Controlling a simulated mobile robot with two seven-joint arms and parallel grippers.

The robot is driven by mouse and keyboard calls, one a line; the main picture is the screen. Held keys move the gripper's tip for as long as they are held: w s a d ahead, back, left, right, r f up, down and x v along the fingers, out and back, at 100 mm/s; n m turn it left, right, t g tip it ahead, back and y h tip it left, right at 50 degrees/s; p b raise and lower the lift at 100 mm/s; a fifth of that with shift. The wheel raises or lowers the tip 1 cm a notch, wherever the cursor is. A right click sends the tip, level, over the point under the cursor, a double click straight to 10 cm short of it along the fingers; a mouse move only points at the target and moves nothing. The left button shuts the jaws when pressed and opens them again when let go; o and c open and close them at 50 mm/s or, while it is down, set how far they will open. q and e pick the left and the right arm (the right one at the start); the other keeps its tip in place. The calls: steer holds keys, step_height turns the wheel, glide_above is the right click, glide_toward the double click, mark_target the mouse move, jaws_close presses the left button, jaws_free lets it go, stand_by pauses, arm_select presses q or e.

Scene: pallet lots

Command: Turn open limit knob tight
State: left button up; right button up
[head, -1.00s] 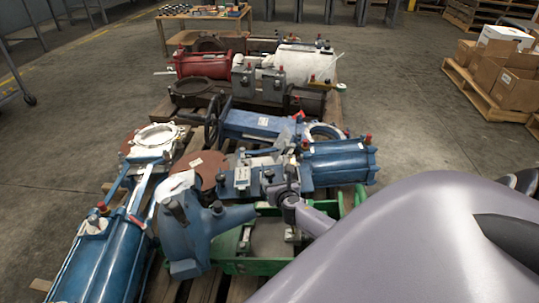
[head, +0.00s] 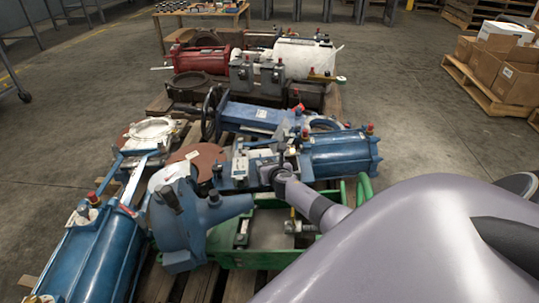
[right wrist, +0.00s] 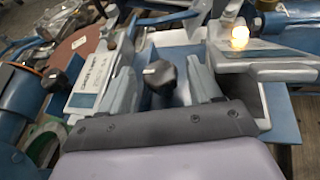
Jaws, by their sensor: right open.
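A dark knob with a pale mark on top (right wrist: 160,76) shows in the right wrist view, on the blue actuator assembly. My right gripper (right wrist: 162,88) is open, with one grey finger on each side of the knob; gaps show between the fingers and the knob. My left gripper is not in view.
A lit amber lamp (right wrist: 240,36) is close to the right finger. A blue housing with dark knobs (head: 180,222), a green frame (head: 270,259) and a long blue cylinder (head: 90,255) crowd the pallet. Boxes (head: 512,84) stand on another pallet.

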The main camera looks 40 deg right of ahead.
steer(key=c, duration=1)
steer(key=shift+w+a+m+g+h, duration=0.1)
steer(key=shift+a+m+g+h, duration=0.1)
steer(key=shift+m+g+h, duration=0.7)
steer(key=shift+m+h, duration=0.6)
steer(key=shift+h, duration=0.1)
steer(key=o, duration=1)
